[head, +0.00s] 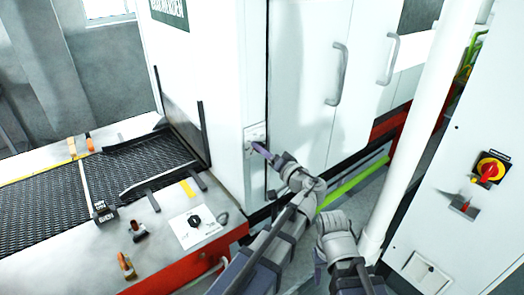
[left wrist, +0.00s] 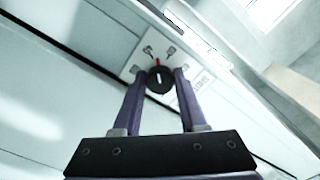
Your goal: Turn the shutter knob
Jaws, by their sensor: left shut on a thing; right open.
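The shutter knob (left wrist: 160,79) is a round black knob with a white line on its face and a red mark at its rim. It sits on a small pale plate (left wrist: 139,61), which also shows on the white cabinet's corner in the head view (head: 255,132). My left gripper (left wrist: 159,85) has one purple finger on each side of the knob and is shut on it. In the head view my left gripper (head: 262,151) reaches the plate and hides the knob. My right gripper (head: 319,262) is low at the centre, open, away from the plate.
White cabinet doors with grey handles (head: 338,74) stand right of the plate. A white pole (head: 405,140) and a panel with a red-yellow switch (head: 490,168) are at the right. The mesh belt (head: 45,200) and a plate with another black knob (head: 194,220) are at the left.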

